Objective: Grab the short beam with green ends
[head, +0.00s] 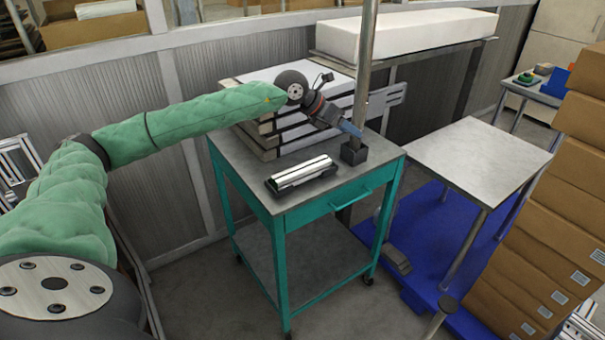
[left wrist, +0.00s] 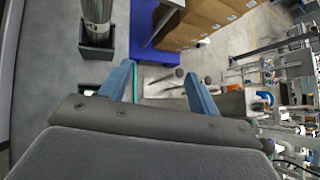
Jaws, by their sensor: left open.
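A short silver beam (head: 302,172) lies in a dark holder on the top of the teal cart (head: 250,185). Its ends look dark at this size, and I cannot make out green on them. My left gripper (head: 350,128) is above the back right of the cart top, close to the upright metal post, up and to the right of the beam and apart from it. Its blue fingers are spread, with nothing between them in the left wrist view (left wrist: 160,78). The beam is not visible in that view. My right gripper is not in view.
A grey table (head: 475,155) stands to the right, beside stacked cardboard boxes (head: 555,200). The cart's front left top is clear.

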